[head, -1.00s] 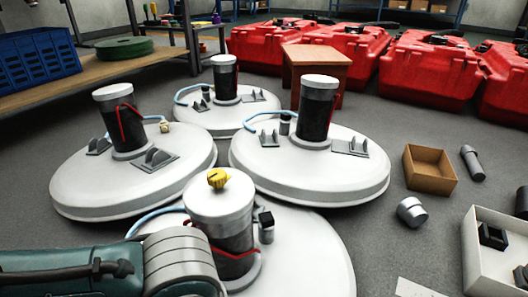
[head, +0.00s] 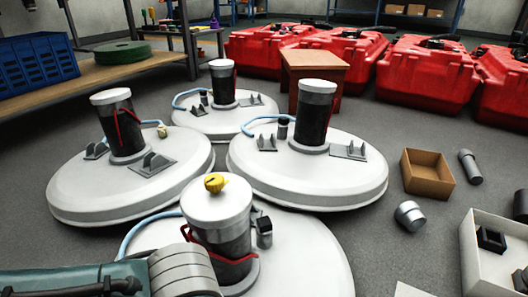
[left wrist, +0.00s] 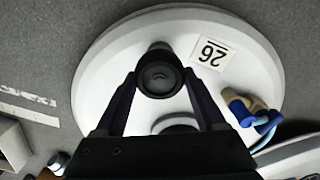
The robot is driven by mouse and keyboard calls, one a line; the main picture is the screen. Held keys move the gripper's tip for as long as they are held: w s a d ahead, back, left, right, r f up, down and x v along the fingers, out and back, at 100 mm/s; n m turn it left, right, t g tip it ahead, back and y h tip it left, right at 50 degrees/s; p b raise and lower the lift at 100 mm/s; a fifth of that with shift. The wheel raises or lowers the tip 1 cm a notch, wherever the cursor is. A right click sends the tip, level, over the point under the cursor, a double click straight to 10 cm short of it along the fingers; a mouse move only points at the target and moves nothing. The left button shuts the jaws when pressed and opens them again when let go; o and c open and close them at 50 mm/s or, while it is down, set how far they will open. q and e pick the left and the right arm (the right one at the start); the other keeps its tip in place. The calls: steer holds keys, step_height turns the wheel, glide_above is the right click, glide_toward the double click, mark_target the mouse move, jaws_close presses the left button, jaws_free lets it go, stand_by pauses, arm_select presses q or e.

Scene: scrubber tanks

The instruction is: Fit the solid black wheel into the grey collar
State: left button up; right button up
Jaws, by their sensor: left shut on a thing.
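In the left wrist view my left gripper (left wrist: 158,88) is shut on a dark, round, solid-faced piece, which looks like the black wheel (left wrist: 160,80). The wheel is seen face-on between the two fingertips, above a white round tank lid (left wrist: 110,75) marked 26. A grey rounded edge (left wrist: 160,46) shows just beyond the wheel; I cannot tell whether it is the grey collar or whether the wheel touches it. In the head view my left arm comes in at the lower left, with its gripper out of sight. My right gripper is in neither view.
White tanks with dark columns fill the middle; the nearest column carries a yellow knob (head: 214,183). An open brown box (head: 428,174), a loose grey cylinder (head: 409,214) and a white tray (head: 466,250) lie right. Grey floor separates them.

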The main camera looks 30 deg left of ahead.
arm_select(q)
steer(key=shift+f, duration=0.15)
steer(key=shift+f, duration=0.35)
steer(key=shift+f+b, duration=0.4)
steer(key=shift+f, duration=0.45)
stand_by(1.4)
steer(key=o, duration=1.4)
steer(key=shift+c, duration=0.2)
step_height(320, 180, up, 7)
steer(key=p, duration=0.8)
steer(key=shift+r, duration=0.1)
